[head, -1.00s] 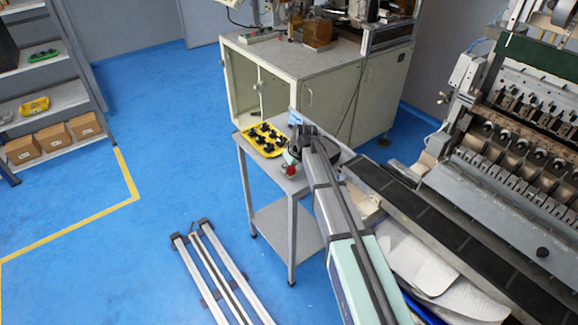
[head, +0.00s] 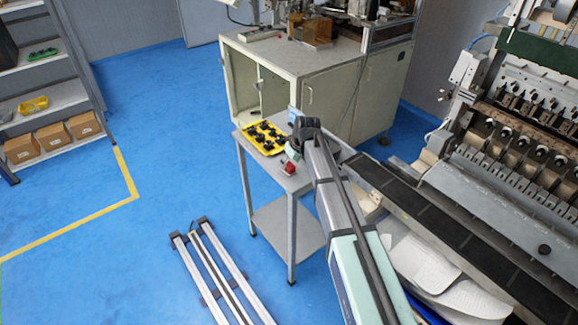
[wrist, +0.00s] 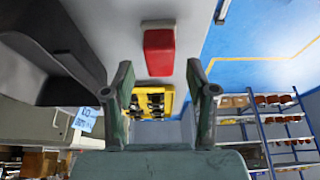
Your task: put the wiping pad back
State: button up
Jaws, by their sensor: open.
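The wiping pad appears to be the red block with a pale edge (wrist: 159,50). It lies on the grey side table, beyond my fingertips in the wrist view. In the head view the red block (head: 289,168) is near the table's right side, in front of the yellow tray. My gripper (wrist: 160,68) is open, its two fingers apart with nothing held between them. In the head view my gripper is mostly hidden by my own wrist, just above and right of the block.
A yellow tray (head: 262,151) of black parts stands on the side table (head: 300,186). A winding machine with a long dark-topped rail (head: 420,216) is close on the right. A cabinet (head: 345,60) stands behind. Blue floor is open at left.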

jog(key=b+v, duration=0.2)
jog(key=v, duration=0.7)
jog(key=shift+r+b, duration=0.2)
jog(key=shift+b, duration=0.1)
jog(key=shift+d+f, duration=0.1)
jog(key=shift+d, duration=0.1)
